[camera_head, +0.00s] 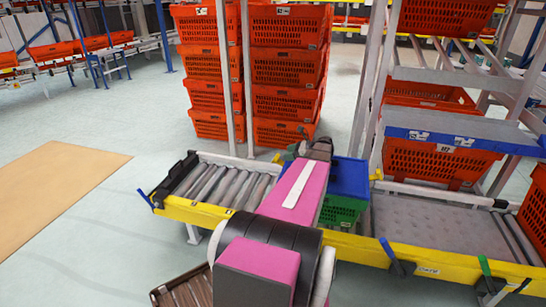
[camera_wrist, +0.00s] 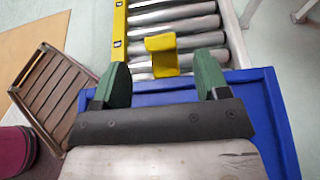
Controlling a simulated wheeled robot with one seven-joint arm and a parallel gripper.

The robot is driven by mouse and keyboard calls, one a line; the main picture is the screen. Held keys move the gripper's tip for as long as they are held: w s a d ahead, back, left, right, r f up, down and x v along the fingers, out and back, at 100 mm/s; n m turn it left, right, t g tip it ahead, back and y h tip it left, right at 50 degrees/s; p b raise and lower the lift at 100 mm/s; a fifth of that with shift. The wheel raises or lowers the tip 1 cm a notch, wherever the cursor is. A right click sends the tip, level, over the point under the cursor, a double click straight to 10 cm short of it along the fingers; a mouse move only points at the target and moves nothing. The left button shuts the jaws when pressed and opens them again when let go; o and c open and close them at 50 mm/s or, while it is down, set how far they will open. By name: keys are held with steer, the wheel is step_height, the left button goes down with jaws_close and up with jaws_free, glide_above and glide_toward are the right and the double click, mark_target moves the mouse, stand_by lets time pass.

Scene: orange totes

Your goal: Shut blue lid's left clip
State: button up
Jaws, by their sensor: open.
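The blue lid (camera_head: 350,178) sits on a green tote (camera_head: 342,210) on the conveyor, partly hidden by my arm in the head view. The blue lid (camera_wrist: 280,105) also fills the lower part of the wrist view. A yellow clip (camera_wrist: 161,55) juts out past the lid's edge there, over the rollers, and looks open. My gripper (camera_wrist: 163,78) has its green fingers spread, one on each side of the clip, apart from it. In the head view my gripper is mostly hidden by the arm. A small yellow piece (camera_head: 376,175) shows at the lid's right side.
The conveyor's bare rollers (camera_head: 225,184) lie left of the tote, inside a yellow rail. A brown slatted crate (camera_wrist: 52,85) is at the left in the wrist view. Orange tote stacks (camera_head: 288,80) stand behind. A rack with a blue-edged shelf (camera_head: 450,137) stands at the right.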

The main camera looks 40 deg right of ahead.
mark_target(278, 155)
steer(key=x, duration=0.8)
steer(key=shift+w+a+f, duration=0.15)
steer(key=shift+w, duration=0.05)
steer(key=c, duration=0.9)
